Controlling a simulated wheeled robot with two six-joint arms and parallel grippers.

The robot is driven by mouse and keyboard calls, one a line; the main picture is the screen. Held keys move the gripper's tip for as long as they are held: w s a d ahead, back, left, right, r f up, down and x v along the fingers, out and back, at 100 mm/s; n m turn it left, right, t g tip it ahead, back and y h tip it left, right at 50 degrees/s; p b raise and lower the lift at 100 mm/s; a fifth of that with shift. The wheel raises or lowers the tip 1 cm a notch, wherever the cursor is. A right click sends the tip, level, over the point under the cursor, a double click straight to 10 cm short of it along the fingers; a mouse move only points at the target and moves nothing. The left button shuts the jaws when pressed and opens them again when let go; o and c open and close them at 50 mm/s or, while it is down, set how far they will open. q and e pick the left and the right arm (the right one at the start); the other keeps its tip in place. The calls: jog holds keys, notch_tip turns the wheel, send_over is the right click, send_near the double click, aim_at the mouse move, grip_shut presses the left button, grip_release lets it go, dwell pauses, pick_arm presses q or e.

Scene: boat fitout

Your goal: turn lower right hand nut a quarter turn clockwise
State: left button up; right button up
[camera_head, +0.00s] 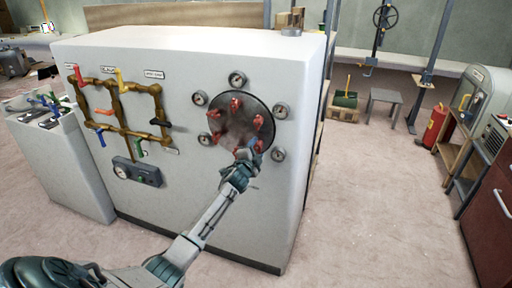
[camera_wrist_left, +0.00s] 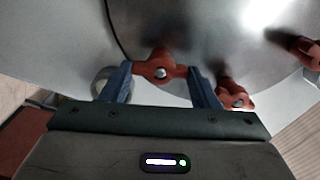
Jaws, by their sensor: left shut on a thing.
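A round grey metal plate (camera_head: 238,122) sits on the front of a big white cabinet, with several red wing nuts around its edge. My left gripper (camera_head: 250,153) reaches up to the plate's lower right edge. In the left wrist view, the two blue fingers of the left gripper (camera_wrist_left: 162,84) stand on either side of a red wing nut (camera_wrist_left: 160,69), the lower right hand nut, and are shut on it. Its centre bolt end shows. Another red nut (camera_wrist_left: 236,95) lies just right of the right finger. My right gripper is out of view.
Round gauges (camera_head: 282,110) ring the plate, close to my gripper. Brass pipes (camera_head: 124,88) with coloured levers and a grey box (camera_head: 137,172) are on the cabinet's left part. Open floor (camera_head: 345,200) lies to the right. A red extinguisher (camera_head: 435,125) and workbench stand farther right.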

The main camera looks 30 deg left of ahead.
pick_arm(q)
jog(key=shift+m+p, duration=0.5)
jog(key=shift+m, duration=0.9)
jog(key=shift+f, duration=0.1)
jog(key=o, duration=1)
jog(key=b+v, duration=0.2)
jog(key=v, duration=0.9)
jog(key=shift+w, duration=0.1)
